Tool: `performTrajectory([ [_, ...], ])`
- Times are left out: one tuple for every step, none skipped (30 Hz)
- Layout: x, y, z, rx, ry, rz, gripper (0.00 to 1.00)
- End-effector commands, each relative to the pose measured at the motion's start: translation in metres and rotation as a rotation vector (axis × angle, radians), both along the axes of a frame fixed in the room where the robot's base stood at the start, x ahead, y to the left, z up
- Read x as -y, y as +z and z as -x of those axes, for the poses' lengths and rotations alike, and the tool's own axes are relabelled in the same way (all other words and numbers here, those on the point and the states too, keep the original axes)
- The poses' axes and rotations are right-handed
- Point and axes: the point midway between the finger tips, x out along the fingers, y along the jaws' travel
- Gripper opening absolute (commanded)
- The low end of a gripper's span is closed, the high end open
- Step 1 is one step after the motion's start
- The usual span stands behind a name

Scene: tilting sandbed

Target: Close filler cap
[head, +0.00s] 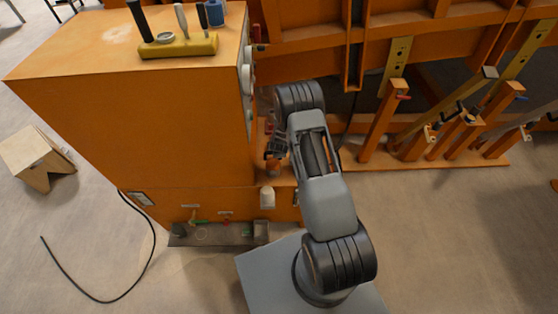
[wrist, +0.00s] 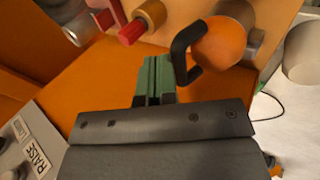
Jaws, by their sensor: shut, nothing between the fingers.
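A round orange part (wrist: 221,43) with a black bracket-shaped handle (wrist: 184,52) looks like the filler cap. In the wrist view it is at the upper right, against a grey cylindrical fitting (wrist: 256,42). I cannot tell whether it is seated. My gripper (wrist: 153,68) is shut and empty, its green fingers just left of the black handle, apparently apart from it. In the head view my gripper (head: 276,148) is beside the right side of the orange cabinet, partly hidden by my arm. A small orange round part (head: 272,167) shows just below it.
A red knob on a brass fitting (wrist: 140,24) is close ahead to the left of the fingers. A panel labelled RAISE (wrist: 38,150) is at lower left. The orange cabinet (head: 130,110) stands left of my arm, with a yellow tool holder (head: 178,46) on top. Orange framework fills the right.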

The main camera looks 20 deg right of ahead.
Motion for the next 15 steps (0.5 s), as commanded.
performTrajectory([
  [-0.002,0.017,0.001,0.001,0.001,0.0,0.0],
  [-0.002,0.022,0.001,0.001,0.003,0.0,0.0],
  [-0.003,0.03,0.003,0.001,0.003,0.0,0.0],
  [-0.004,0.035,0.004,0.0,0.003,-0.001,0.0],
  [-0.004,0.038,0.004,0.001,0.003,-0.001,0.0],
  [-0.005,0.044,0.005,0.005,0.003,0.0,0.0],
  [-0.005,0.05,0.007,0.005,0.002,0.0,0.0],
  [-0.005,0.056,0.008,0.004,0.002,0.0,0.0],
  [-0.005,0.065,0.01,0.004,0.002,-0.001,0.0],
  [-0.005,0.071,0.011,0.004,0.002,-0.001,0.0],
  [-0.005,0.076,0.013,0.002,0.002,0.0,0.0],
  [-0.006,0.084,0.014,0.003,0.001,-0.001,0.0],
  [-0.006,0.09,0.015,0.002,0.001,-0.001,0.0],
  [-0.006,0.094,0.016,0.002,0.001,0.0,0.0],
  [-0.006,0.1,0.017,0.002,0.001,-0.001,0.0],
])
